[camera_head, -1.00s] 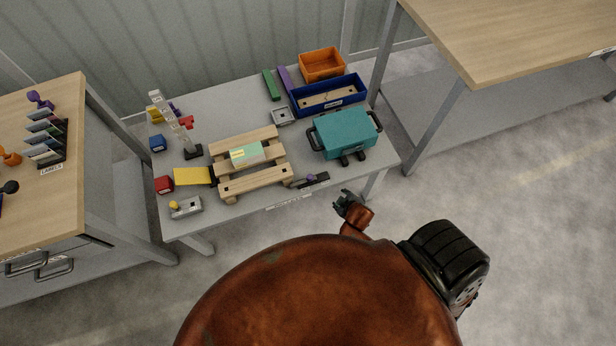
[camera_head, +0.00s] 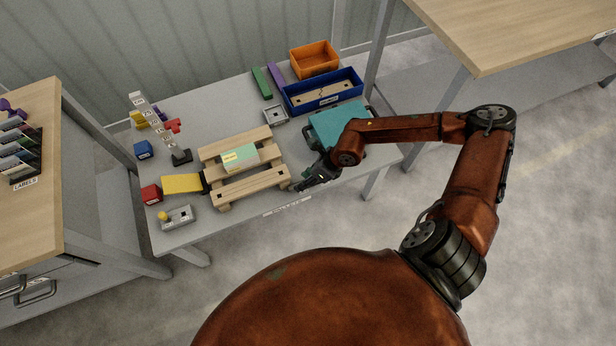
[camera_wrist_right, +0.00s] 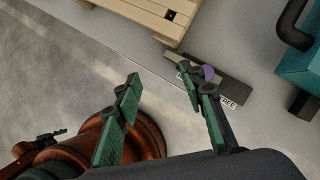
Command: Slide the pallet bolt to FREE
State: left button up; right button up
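The pallet bolt (camera_wrist_right: 238,88) is a dark rail with a purple knob (camera_wrist_right: 208,72), lying on the grey table beside the wooden pallet in the right wrist view. A white FREE label (camera_wrist_right: 228,102) is near the rail; another label beside it is partly hidden by a finger. My right gripper (camera_wrist_right: 160,76) is open and empty, with one green-padded finger beside the knob in the picture; I cannot tell if they touch. In the head view my right gripper (camera_head: 318,172) is over the bolt area and hides most of the bolt.
The wooden pallet (camera_head: 262,184) is left of my right gripper. A teal case (camera_head: 325,122) stands behind it, partly hidden by my arm. A blue tray (camera_head: 350,99) and an orange bin (camera_head: 314,60) are farther back. The floor in front of the table is clear.

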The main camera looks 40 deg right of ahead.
jog(key=d+f+n+h, duration=0.1)
jog(key=d+h, duration=0.1)
jog(key=d, duration=0.4)
jog(key=b+x, duration=0.2)
jog(key=x, duration=0.4)
jog(key=shift+f, duration=0.15)
jog(key=shift+w+a+f+b, duration=0.15)
jog(key=shift+w+f+b, duration=0.1)
jog(key=shift+f+b, duration=0.3)
pick_arm(q)
jog(key=w+r, duration=0.1)
jog(key=w, duration=0.5)
jog(key=shift+w+d, duration=0.25)
jog(key=shift+d, duration=0.05)
jog(key=shift+r, duration=0.1)
pick_arm(e)
grip_shut()
